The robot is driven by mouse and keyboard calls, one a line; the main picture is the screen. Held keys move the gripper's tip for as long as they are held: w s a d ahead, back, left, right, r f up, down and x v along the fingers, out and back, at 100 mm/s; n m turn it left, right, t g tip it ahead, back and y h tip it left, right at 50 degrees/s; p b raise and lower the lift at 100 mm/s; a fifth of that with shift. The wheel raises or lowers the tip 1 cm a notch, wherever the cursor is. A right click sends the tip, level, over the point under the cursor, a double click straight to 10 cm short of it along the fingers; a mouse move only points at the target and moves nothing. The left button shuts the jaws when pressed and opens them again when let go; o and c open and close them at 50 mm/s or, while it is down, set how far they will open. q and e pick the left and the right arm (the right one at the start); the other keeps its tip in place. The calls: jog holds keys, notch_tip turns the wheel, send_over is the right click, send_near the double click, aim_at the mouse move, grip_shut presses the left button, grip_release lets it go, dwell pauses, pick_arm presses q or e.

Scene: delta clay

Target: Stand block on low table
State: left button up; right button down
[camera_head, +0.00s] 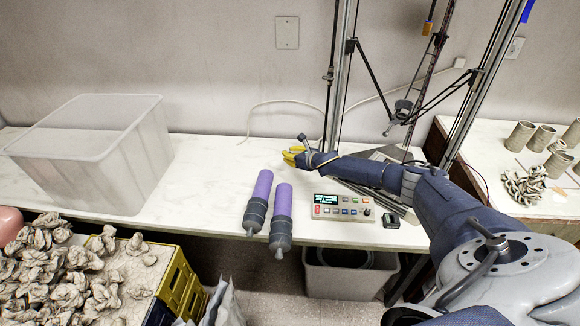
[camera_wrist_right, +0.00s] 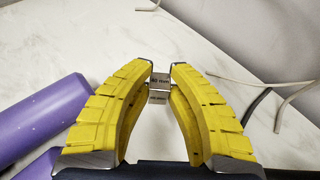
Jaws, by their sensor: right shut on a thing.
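My right gripper (camera_head: 291,156) reaches in from the right over the back part of the long white table (camera_head: 205,165). In the right wrist view, its yellow fingers (camera_wrist_right: 162,72) are shut on a small grey metal block (camera_wrist_right: 160,79) at their tips. The block has dark lettering that seems to end in "mm". A lower, paler part with lettering shows just below the upper face. Whether the block touches the tabletop, I cannot tell. In the head view the block is too small or hidden to make out. My left gripper is not in view.
Two purple-and-grey cylinders (camera_head: 261,187) lie nearby, left of my gripper. A control box (camera_head: 343,207) sits near the front edge. A clear bin (camera_head: 85,165) stands at left, a tall metal frame (camera_head: 341,75) behind. Cables run along the wall. The table between bin and cylinders is clear.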

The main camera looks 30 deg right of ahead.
aim_at(290, 173)
jog(key=shift+f, duration=3.1)
jog(key=shift+f, duration=0.15)
jog(key=c, duration=1.3)
grip_release()
jog(key=shift+v, duration=6.1)
jog(key=shift+d, duration=0.1)
